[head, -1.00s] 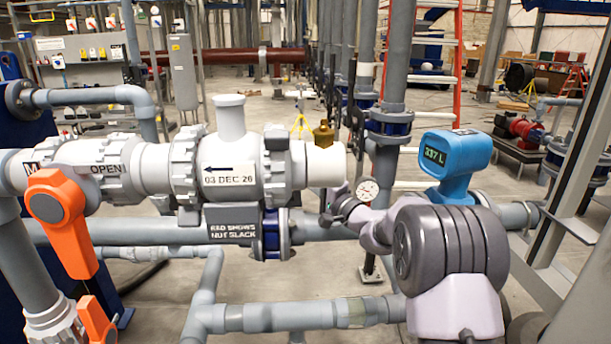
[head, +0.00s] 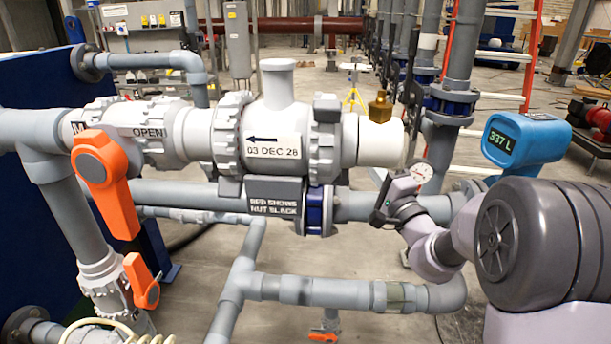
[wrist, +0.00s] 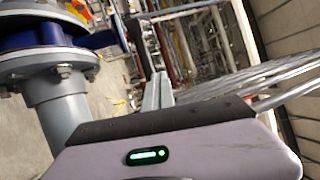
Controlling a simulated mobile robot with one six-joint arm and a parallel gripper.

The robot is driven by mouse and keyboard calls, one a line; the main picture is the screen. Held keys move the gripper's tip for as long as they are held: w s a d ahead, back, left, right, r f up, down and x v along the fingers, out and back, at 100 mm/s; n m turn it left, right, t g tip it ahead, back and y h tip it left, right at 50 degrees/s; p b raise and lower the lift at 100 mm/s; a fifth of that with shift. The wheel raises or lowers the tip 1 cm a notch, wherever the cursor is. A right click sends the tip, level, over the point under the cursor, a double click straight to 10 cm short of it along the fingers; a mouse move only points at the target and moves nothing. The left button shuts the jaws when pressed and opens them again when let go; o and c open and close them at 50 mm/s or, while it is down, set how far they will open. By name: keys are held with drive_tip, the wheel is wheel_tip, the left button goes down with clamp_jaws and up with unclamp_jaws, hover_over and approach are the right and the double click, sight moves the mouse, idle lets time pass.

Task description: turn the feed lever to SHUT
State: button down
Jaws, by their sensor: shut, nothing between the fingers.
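A large orange lever (head: 108,185) hangs down and slightly right from its hub at the left of the head view. It is beside a grey-white pipe union with an OPEN label (head: 148,132). A smaller orange lever (head: 141,281) sits lower on the vertical pipe. No label that reads "feed" or "SHUT" is legible. My gripper (head: 380,212) is right of centre, in front of the pipework and well apart from both levers.
A white valve body (head: 268,143) with a date plate fills the middle. Another orange handle (head: 324,338) is at the bottom edge. Lower pipes cross the front.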

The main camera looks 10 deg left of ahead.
drive_tip(key=s+a, duration=0.3)
drive_tip(key=a, duration=0.4)
drive_tip(key=s+a, duration=0.3)
drive_tip(key=a, duration=0.4)
drive_tip(key=shift+s+a, duration=0.2)
drive_tip(key=shift+a, duration=0.1)
drive_tip(key=c, duration=1)
unclamp_jaws()
